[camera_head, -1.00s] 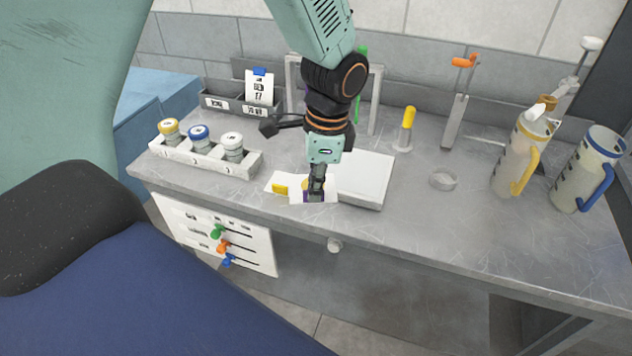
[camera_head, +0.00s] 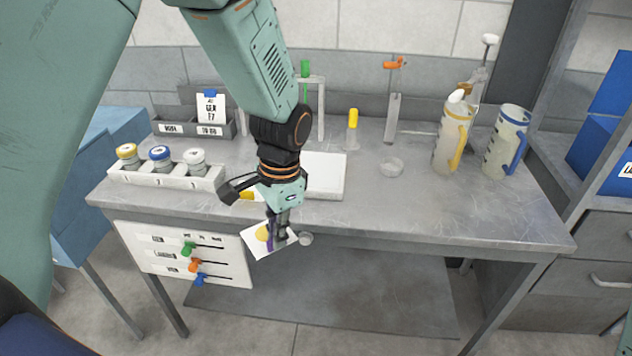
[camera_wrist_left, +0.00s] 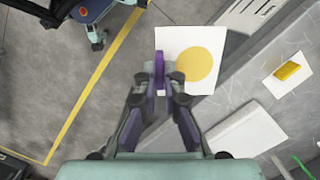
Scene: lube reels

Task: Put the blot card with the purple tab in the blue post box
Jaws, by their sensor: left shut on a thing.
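The blot card (camera_head: 256,249) is white with a yellow round blot and a purple tab (camera_head: 269,243). My left gripper (camera_head: 277,236) is shut on its tab and holds it tilted in front of the bench's front edge. The left wrist view shows the card (camera_wrist_left: 216,42) beyond the fingers, with the purple tab (camera_wrist_left: 159,68) between the fingertips. A blue box-like unit (camera_head: 72,215) stands at the left of the bench, and blue boxes (camera_head: 598,145) sit on the right shelf. I cannot tell which is the post box. My right gripper is not in view.
On the grey bench (camera_head: 420,210) are a rack of three jars (camera_head: 165,178), a white pad (camera_head: 325,175), a yellow-tabbed card (camera_wrist_left: 275,82) and two jugs (camera_head: 453,140). A white panel with coloured knobs (camera_head: 222,264) hangs below the front edge. Floor in front is open.

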